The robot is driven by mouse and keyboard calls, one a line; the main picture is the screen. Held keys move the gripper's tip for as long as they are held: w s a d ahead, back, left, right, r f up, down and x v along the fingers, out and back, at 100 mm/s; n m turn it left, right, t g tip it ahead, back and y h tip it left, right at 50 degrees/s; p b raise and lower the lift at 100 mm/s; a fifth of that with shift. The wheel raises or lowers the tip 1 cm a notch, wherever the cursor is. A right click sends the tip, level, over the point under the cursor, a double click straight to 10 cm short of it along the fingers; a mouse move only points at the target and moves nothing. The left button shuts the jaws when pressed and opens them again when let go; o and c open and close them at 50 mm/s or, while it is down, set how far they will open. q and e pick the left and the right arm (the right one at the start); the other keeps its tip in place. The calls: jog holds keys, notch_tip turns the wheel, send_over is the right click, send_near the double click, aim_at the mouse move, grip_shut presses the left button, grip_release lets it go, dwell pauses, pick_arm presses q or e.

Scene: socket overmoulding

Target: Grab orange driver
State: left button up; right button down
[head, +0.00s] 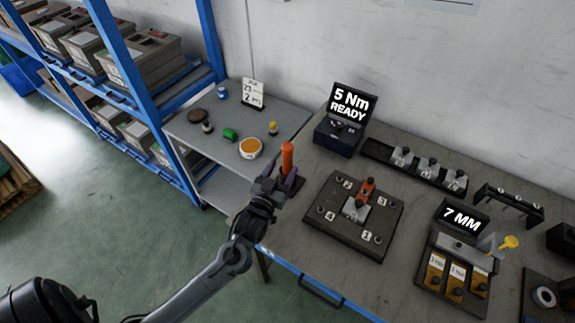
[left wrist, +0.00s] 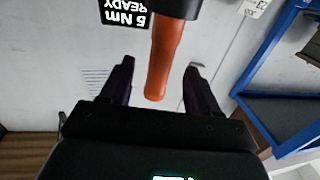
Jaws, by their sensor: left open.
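The orange driver (head: 287,158) stands upright near the left edge of the workbench in the head view. My left gripper (head: 277,185) is at the driver, around its lower part as seen from the head. In the left wrist view the driver's orange handle (left wrist: 162,60) lies between the two dark fingers of the left gripper (left wrist: 158,85). The fingers are open, with a gap on each side of the handle. The driver's base is mostly hidden behind the gripper in the head view. My right gripper is not in view.
A display reading 5 Nm READY (head: 348,105) stands behind the driver. A dark plate with numbered posts (head: 330,235) lies to its right, and a 7 MM display (head: 461,218) further right. A side table (head: 190,135) holds small items. Blue shelving (head: 150,75) stands at left.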

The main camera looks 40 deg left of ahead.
aim_at(286, 163)
pick_arm(q)
jog(key=shift+b+x, duration=0.35)
jog(key=shift+x, duration=2.2)
jog(key=shift+s, duration=0.1)
jog(key=shift+c, duration=0.4)
jog(key=shift+r, duration=0.15)
grip_shut()
